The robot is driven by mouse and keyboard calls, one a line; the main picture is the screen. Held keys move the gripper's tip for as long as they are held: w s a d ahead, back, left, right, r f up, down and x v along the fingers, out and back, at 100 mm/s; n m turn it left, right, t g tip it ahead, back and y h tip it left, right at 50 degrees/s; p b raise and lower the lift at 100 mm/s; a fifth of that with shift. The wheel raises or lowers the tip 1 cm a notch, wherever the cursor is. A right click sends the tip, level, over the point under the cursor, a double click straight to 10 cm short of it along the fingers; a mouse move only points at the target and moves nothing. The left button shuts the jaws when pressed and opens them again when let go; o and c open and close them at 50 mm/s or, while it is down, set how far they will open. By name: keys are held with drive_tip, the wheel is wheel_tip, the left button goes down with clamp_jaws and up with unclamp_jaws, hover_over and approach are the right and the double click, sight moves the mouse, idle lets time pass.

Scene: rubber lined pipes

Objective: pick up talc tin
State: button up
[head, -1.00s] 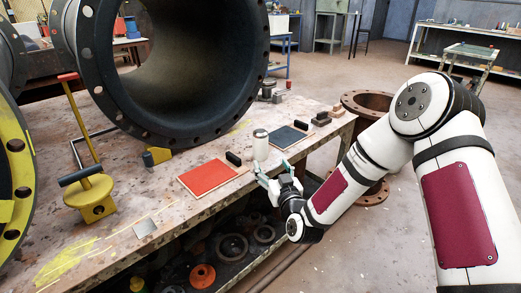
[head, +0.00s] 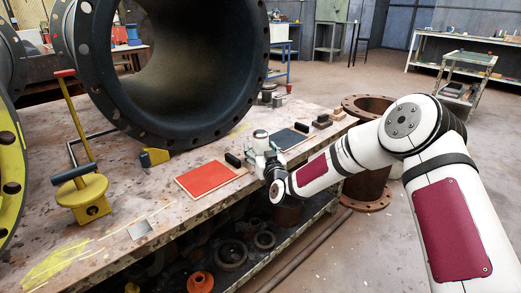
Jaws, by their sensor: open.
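The talc tin (head: 260,134) is a pale upright cylinder with a grey top on the workbench, between the red sheet and the dark blue sheet. Only its upper part shows; my gripper hides the rest. My gripper (head: 261,149) is open and right at the tin, on its near side, low over the bench edge. The fingers are small and partly hidden here, so I cannot tell whether they touch the tin.
A red sheet (head: 204,180) lies left of the tin, and a dark blue sheet (head: 287,138) right of it. A small black block (head: 233,159) stands close on the left. A large flanged pipe (head: 180,65) rises behind. A yellow-based tool (head: 84,190) stands far left.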

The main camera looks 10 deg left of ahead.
drive_tip(key=c, duration=1.4)
drive_tip(key=shift+c, duration=0.2)
drive_tip(key=shift+r, duration=0.1)
